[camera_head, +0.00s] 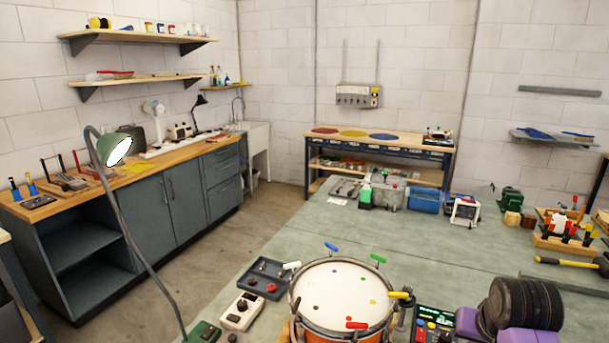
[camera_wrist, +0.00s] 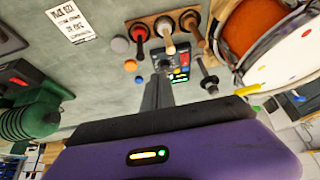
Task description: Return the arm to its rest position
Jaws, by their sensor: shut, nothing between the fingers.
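My gripper (camera_wrist: 158,86) shows in the wrist view as a narrow dark pair of fingers in front of its purple body. The fingers are together, with nothing between them. They point over the grey-green bench top, close in the picture to a small black box with coloured buttons (camera_wrist: 180,68). The drum (camera_wrist: 245,45) is to their right in that view, apart from them. In the head view purple and black parts of my arm are at the lower right, beside the drum (camera_head: 340,292); the fingertips cannot be made out there.
Beside the drum lie a dark tray (camera_head: 266,278) and a pale box with knobs (camera_head: 241,311). A wooden rack with several tools (camera_wrist: 165,24) and a green ridged object (camera_wrist: 28,120) show in the wrist view. The bench's middle (camera_head: 310,235) is clear.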

